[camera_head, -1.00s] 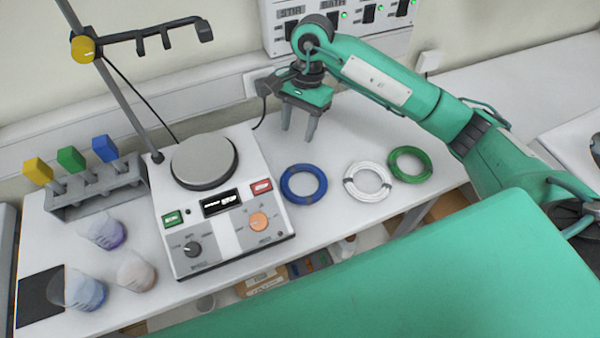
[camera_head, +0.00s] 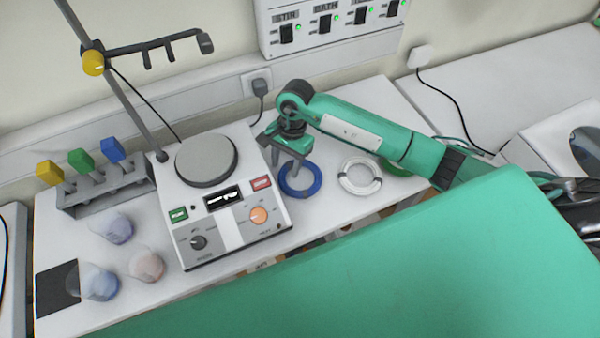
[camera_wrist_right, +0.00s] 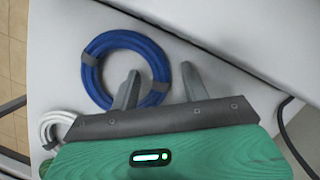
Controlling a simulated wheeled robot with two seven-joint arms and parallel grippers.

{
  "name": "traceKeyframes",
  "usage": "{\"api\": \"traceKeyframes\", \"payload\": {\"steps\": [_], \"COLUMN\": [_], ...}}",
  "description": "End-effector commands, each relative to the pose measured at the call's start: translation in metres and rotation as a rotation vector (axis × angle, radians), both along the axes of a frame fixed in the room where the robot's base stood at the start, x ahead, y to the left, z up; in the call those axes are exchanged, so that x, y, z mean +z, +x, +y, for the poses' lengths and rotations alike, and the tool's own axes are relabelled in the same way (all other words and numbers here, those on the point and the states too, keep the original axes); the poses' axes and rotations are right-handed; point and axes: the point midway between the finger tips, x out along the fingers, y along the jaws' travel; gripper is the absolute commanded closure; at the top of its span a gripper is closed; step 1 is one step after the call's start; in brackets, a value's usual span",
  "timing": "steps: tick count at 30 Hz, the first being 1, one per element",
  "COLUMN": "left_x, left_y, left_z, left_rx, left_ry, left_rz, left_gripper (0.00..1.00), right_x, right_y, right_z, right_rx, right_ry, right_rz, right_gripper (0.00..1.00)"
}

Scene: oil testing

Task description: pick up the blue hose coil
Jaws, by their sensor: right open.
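The blue hose coil (camera_head: 314,189) lies flat on the white bench, just right of the hotplate stirrer. It also shows in the right wrist view (camera_wrist_right: 103,47), with grey bands around it. My right gripper (camera_head: 284,180) is over the coil, pointing down. In the right wrist view its fingers (camera_wrist_right: 160,88) are apart, one over the inside of the ring near its lower part and the other outside its right edge. The coil's right side passes between them. I cannot tell the fingers' exact height above the bench. My left gripper is not in view.
A white coil (camera_head: 346,184) and a partly hidden green coil (camera_head: 395,169) lie to the right. The hotplate stirrer (camera_head: 230,237) stands close left of the gripper. A switch panel (camera_head: 325,38) is behind.

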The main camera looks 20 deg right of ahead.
Motion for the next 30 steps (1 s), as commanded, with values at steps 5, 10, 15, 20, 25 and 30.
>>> {"api": "traceKeyframes", "payload": {"steps": [5,10,15,20,25,30], "left_x": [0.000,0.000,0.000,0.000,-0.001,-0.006], "left_y": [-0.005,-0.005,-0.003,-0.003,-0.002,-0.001], "left_z": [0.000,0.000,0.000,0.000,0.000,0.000], "left_rx": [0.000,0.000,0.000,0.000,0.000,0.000], "left_ry": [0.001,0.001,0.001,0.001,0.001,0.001], "left_rz": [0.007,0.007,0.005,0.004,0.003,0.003], "left_gripper": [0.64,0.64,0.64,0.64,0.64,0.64], "right_x": [-0.003,-0.003,-0.003,-0.002,0.000,0.013], "right_y": [0.000,0.000,0.000,0.000,0.000,0.001], "right_z": [0.000,0.000,0.000,0.000,0.000,0.001], "right_rx": [0.000,0.000,0.000,0.000,0.000,0.000], "right_ry": [-0.001,-0.001,0.000,0.001,0.000,0.001], "right_rz": [-0.001,-0.001,0.000,-0.001,-0.002,-0.003], "right_gripper": [0.54,0.69,1.00,1.00,1.00,1.00]}}
